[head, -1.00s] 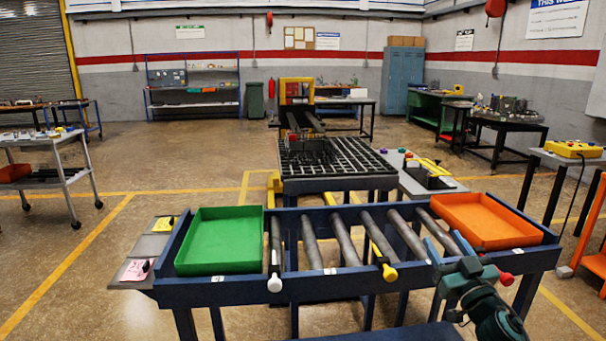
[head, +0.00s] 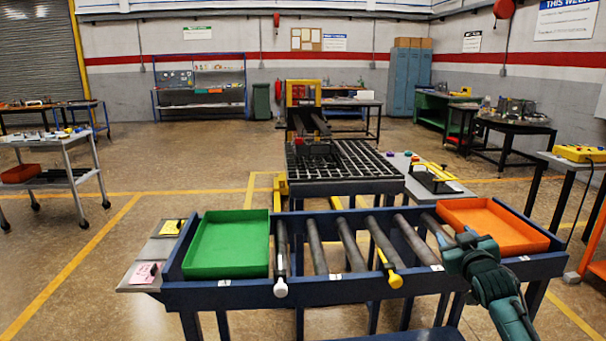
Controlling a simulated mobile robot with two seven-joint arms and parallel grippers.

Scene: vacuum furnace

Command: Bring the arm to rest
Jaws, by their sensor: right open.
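My right gripper (head: 454,246) is at the lower right, in front of the blue roller table's (head: 350,288) front rail. It is open, and I see nothing between its fingers. It is just left of and in front of the orange tray (head: 492,226), overlapping the tray's near left corner in the picture. My dark green right arm runs down from it to the bottom edge. My left gripper is out of view.
A green tray (head: 228,245) sits at the roller table's left end. White (head: 281,289) and yellow (head: 395,280) knobbed handles stick out in front. A black grid table (head: 345,163) stands behind. Open floor (head: 90,270) lies to the left.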

